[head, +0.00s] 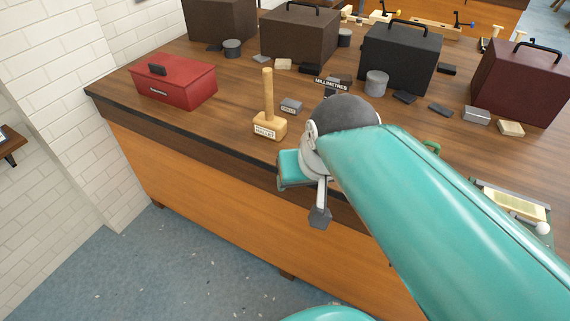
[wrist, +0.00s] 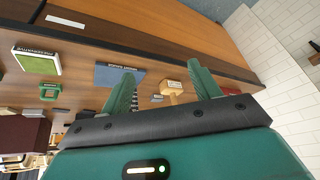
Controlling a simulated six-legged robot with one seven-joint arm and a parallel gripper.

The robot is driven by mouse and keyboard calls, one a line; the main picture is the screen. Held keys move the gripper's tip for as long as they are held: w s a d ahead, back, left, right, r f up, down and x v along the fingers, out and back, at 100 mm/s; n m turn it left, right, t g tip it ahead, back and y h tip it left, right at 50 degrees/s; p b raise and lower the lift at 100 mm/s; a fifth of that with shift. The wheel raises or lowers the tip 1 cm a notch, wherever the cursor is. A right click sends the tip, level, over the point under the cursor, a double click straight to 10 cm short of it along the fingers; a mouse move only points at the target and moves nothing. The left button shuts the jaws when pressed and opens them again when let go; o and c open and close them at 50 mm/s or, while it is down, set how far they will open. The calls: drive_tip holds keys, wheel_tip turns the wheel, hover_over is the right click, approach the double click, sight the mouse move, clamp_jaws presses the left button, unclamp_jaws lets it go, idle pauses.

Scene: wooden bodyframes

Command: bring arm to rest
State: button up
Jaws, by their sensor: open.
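My teal arm (head: 430,210) reaches out over the front edge of the wooden bench in the head view. My gripper (head: 308,188) is at its end, partly hidden by the wrist. In the wrist view, the two green fingers of my gripper (wrist: 162,68) stand apart with nothing held between them. A wooden mallet (head: 268,112) stands upright on the bench, left of my gripper in the head view. It also shows beyond the fingers in the wrist view (wrist: 172,88).
The bench top (head: 215,115) holds a red toolbox (head: 175,82), a brown case (head: 300,35), a black case (head: 400,58), a maroon case (head: 522,82) and several small blocks. The floor (head: 150,260) in front is clear. A white brick wall (head: 70,110) stands left.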

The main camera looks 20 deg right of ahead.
drive_tip(key=shift+s+a+f+n, duration=0.7)
drive_tip(key=shift+s+a+n, duration=0.1)
drive_tip(key=shift+s+n, duration=0.15)
idle(0.6)
